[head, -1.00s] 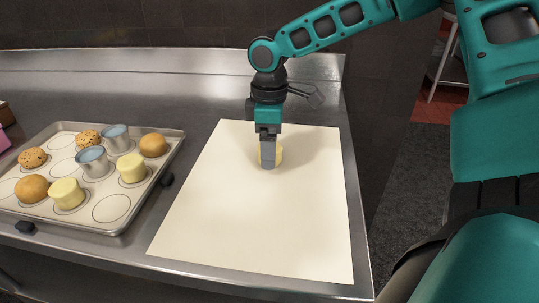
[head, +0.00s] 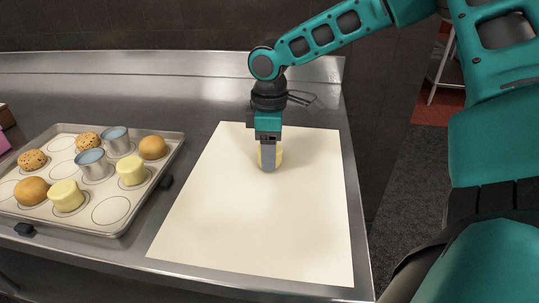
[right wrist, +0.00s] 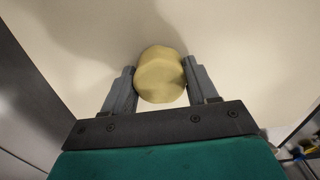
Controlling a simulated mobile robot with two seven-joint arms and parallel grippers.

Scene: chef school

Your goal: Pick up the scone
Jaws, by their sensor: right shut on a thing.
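A pale yellow scone (head: 279,155) is on or just above the cream mat (head: 240,220), mostly hidden behind my right gripper (head: 268,165) in the head view. In the right wrist view the scone (right wrist: 161,75) is between the two grey fingers of my right gripper (right wrist: 160,82), which is shut on it. I cannot tell whether the scone touches the mat. Two more scones, the front one (head: 66,195) and the back one (head: 131,170), sit on the baking tray (head: 112,232) at the left. My left gripper does not show.
The tray also holds round brown buns (head: 32,190), speckled buns (head: 32,159) and two metal cups (head: 93,163). The mat is clear apart from the scone. The steel counter ends just right of the mat. A wall rises behind the counter.

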